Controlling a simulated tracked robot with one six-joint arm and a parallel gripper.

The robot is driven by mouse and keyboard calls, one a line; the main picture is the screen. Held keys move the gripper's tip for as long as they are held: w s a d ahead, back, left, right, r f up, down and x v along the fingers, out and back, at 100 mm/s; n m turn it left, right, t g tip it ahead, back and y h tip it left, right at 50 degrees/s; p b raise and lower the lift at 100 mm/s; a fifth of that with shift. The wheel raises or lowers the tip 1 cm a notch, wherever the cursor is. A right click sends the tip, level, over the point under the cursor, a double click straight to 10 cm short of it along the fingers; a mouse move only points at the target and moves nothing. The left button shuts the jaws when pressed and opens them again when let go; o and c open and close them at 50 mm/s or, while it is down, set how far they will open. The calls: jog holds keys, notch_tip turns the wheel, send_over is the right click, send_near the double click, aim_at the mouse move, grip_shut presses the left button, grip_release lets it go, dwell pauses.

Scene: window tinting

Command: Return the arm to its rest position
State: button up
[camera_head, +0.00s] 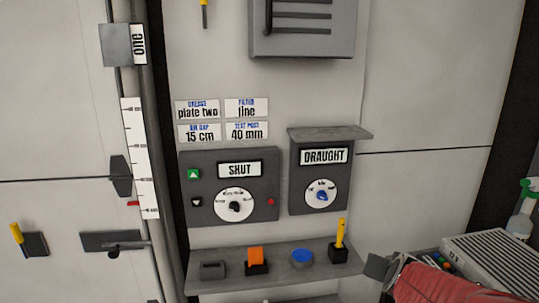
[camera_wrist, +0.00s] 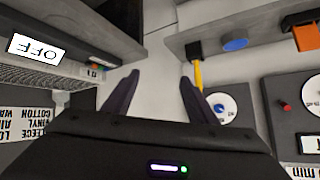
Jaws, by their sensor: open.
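My gripper (camera_wrist: 160,77) shows in the wrist view, its two dark fingers spread apart with nothing between them. Behind the fingers is a pale wall surface. A yellow-handled lever (camera_wrist: 197,73) shows just beside the right fingertip, and I cannot tell how far beyond the finger it lies. The wrist view is upside down compared with the head view. In the head view the same lever (camera_head: 340,234) stands upright on the small shelf (camera_head: 226,288).
A grey panel reading SHUT (camera_head: 215,160) and a DRAUGHT panel (camera_head: 300,180) sit above the shelf, which carries an orange switch (camera_head: 256,256) and blue button (camera_head: 302,256). A ribbed grey unit (camera_head: 495,250) and a red shape (camera_head: 440,284) fill the lower right. An OFF display (camera_wrist: 38,48) is left in the wrist view.

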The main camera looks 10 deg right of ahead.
jog(key=s+a+r+n+y, duration=0.25)
jog(key=a+n+y, duration=0.2)
jog(key=a, duration=1.35)
jog(key=s+a+n+g+y, duration=0.1)
jog(key=s+a+n+g, duration=0.2)
jog(key=s+a, duration=0.5)
jog(key=shift+s+n, duration=0.55)
jog(key=shift+s, duration=0.9)
jog(key=shift+a, duration=0.1)
jog(key=shift+c, duration=0.3)
